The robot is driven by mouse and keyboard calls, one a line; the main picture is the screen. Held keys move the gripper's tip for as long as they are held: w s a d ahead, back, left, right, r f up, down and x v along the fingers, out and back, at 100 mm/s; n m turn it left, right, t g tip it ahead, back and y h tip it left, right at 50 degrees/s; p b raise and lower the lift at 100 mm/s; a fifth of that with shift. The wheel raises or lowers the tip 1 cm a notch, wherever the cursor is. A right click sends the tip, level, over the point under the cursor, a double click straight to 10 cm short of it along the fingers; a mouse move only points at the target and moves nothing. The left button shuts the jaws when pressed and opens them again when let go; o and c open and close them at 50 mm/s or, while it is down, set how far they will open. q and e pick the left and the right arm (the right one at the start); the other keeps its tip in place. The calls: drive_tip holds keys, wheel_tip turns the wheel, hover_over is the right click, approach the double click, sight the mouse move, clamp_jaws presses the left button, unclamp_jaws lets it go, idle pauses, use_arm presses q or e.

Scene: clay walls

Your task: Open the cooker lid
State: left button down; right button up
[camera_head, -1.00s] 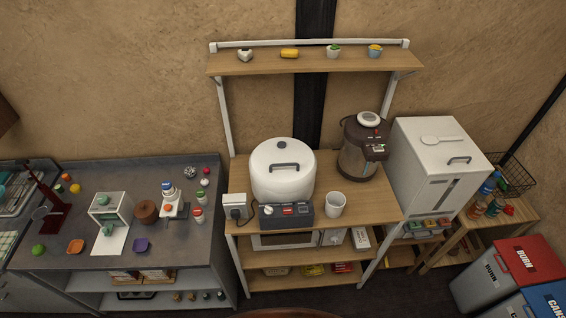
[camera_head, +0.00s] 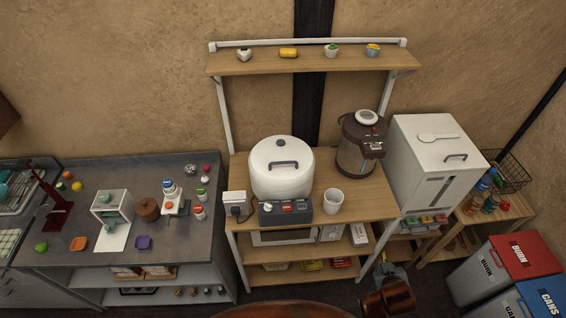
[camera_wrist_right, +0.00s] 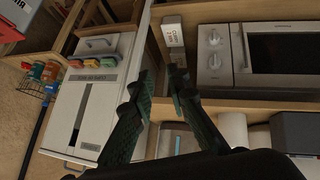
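The cooker (camera_head: 282,182) is a large white rounded pot on the wooden shelf unit, with a grey control panel (camera_head: 286,212) at its front. Its white lid (camera_head: 262,155) is down and has a dark handle (camera_head: 284,165) and a dark knob on top. My right gripper (camera_head: 388,266) is low in front of the shelf unit, to the right of and below the cooker, touching nothing that I can see. In the right wrist view its dark green fingers (camera_wrist_right: 160,78) are apart with nothing between them. My left gripper is out of view.
A white cup (camera_head: 333,201) stands right of the panel, and a brown water dispenser (camera_head: 357,148) behind it. A white rice bin (camera_head: 434,160) stands at right. A socket box (camera_head: 236,205) is left of the cooker. An upper shelf (camera_head: 312,63) hangs above.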

drive_tip(key=w+a+r+n+t, duration=0.25)
drive_tip(key=w+r+t, duration=0.45)
drive_tip(key=w+r, duration=0.8)
drive_tip(key=w+a+r+n+t+y, duration=0.4)
drive_tip(key=w+a+r+n, duration=0.3)
drive_tip(key=w+a+r, duration=0.15)
drive_tip(key=w+a+r+n+y, duration=0.35)
drive_tip(key=a+n+y, duration=0.4)
drive_tip(key=a, duration=0.25)
drive_tip(key=n+g+y, duration=0.3)
drive_tip(key=n+g, duration=0.4)
drive_tip(key=n, duration=0.1)
approach(283, 163)
drive_tip(key=x, duration=1)
drive_tip(key=shift+w+f, duration=0.2)
drive_tip(key=shift+w, duration=0.05)
drive_tip(key=shift+c, duration=0.4)
clamp_jaws()
